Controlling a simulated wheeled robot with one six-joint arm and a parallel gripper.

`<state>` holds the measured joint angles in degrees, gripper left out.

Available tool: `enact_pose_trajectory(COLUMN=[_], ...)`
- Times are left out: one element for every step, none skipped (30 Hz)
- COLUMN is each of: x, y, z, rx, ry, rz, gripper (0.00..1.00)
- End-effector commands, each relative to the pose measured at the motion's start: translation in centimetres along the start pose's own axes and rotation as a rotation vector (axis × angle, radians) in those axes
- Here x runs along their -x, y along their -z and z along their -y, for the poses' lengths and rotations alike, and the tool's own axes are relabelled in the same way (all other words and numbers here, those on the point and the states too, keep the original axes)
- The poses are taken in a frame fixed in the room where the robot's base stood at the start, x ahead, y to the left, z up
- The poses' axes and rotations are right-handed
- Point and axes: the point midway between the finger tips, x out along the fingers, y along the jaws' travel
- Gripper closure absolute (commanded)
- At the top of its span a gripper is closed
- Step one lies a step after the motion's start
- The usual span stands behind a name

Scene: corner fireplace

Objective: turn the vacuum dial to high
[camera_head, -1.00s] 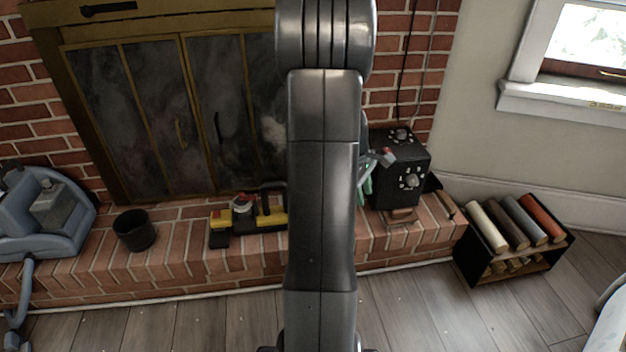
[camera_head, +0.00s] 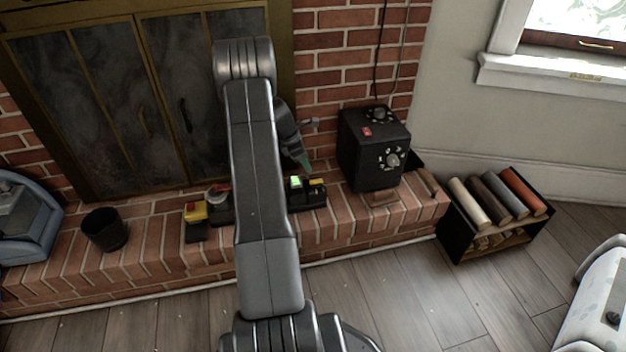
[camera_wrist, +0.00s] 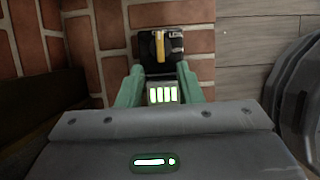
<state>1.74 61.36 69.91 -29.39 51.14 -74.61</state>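A low yellow-and-black device (camera_head: 196,211) lies on the brick hearth, its middle hidden behind my arm. Its right end has a lit green panel (camera_head: 296,182) and a yellow piece. In the wrist view, a black dial with a yellow pointer (camera_wrist: 160,46) stands just beyond my fingertips, beside lettering too small to read surely. Lit green bars (camera_wrist: 162,95) show between the fingers. The pointer lies nearly upright in that picture. My gripper (camera_wrist: 159,70) has its two green fingers apart with nothing held. In the head view, my gripper (camera_head: 303,163) is just above the green panel, partly hidden.
A black box with dials (camera_head: 372,150) stands right of my gripper on the hearth. A black cup (camera_head: 105,230) and a blue-grey machine (camera_head: 28,222) are to the left. A rack of rolls (camera_head: 496,228) is on the floor at right. Fireplace doors (camera_head: 150,105) stand behind.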

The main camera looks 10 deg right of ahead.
Motion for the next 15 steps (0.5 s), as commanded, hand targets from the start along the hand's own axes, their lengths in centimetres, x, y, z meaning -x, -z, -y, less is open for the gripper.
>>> enact_pose_trajectory(x=[-1.7,-2.4,-3.2,-3.9,-4.4,-5.2,-5.7,-6.2,-6.8,-7.1,-7.4,-7.8,-8.0,-8.2,-8.4], y=[0.1,0.1,0.2,0.2,0.2,0.1,0.1,0.1,0.1,0.1,0.1,0.1,0.1,0.1,0.0], z=[0.1,0.1,0.1,0.1,0.1,0.0,0.0,0.0,0.0,0.0,0.0,0.0,0.0,0.0,0.0], rx=[-0.002,-0.002,-0.001,-0.001,-0.001,-0.001,-0.002,-0.002,-0.002,-0.002,-0.002,-0.002,-0.002,-0.002,-0.002], ry=[0.003,0.002,0.002,0.002,0.002,0.001,0.001,0.001,0.001,0.000,0.000,0.000,0.000,0.000,-0.001], rz=[0.000,0.000,-0.001,0.000,0.000,0.000,0.000,0.000,0.000,0.000,0.000,0.000,0.000,0.000,0.000], gripper=[0.67,0.67,0.67,0.67,0.67,0.67,0.67,0.67,0.67,0.67,0.67,0.67,0.67,0.67,0.67])
